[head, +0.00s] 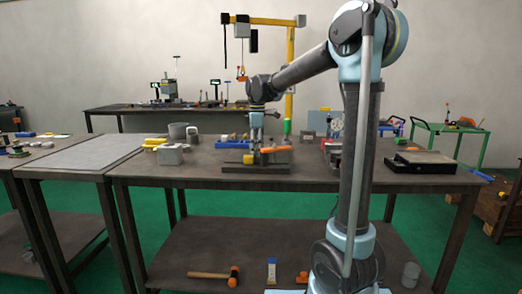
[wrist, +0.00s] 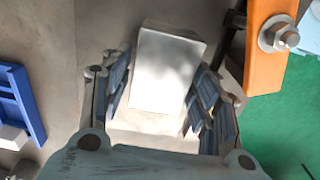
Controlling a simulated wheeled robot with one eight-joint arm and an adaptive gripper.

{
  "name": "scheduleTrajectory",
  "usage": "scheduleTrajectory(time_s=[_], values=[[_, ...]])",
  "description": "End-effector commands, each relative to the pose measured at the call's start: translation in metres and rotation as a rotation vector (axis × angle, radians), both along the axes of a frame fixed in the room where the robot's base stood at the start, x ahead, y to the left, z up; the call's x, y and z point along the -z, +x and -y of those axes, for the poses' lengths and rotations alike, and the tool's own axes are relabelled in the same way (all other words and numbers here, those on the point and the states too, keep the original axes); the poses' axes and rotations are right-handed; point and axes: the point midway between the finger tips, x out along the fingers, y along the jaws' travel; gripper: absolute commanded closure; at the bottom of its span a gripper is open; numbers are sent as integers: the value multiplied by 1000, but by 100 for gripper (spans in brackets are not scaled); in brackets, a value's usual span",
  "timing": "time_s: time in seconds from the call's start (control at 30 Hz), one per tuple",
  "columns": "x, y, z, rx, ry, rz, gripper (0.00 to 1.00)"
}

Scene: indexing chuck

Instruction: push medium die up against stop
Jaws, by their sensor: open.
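A plain silvery rectangular block (wrist: 167,70), which looks like a die, lies between the two open fingers of my gripper (wrist: 163,92) in the wrist view. Gaps show on both sides of it; I cannot tell whether its near end touches the gripper. In the head view my gripper (head: 257,140) points down over a dark fixture (head: 240,170) on the middle table, and the block cannot be made out there. I cannot tell which part is the stop. An orange bar with a bolt (wrist: 262,50) is right of the block; it shows as an orange piece in the head view (head: 276,149).
A grey block (head: 170,154) and a grey mug (head: 178,131) stand left on the table. A blue frame-like part (wrist: 18,100) lies left in the wrist view. A black-based plate device (head: 424,161) is at right.

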Motion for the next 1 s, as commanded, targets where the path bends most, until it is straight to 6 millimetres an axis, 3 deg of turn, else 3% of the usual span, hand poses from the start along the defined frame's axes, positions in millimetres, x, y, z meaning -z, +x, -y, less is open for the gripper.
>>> scheduleTrajectory(time_s=[0.2,0.47,1.0], values=[[0,0,0,0,0,0,44],[0,1,1,1,0,0,100],[0,-7,1,2,0,0,100]])
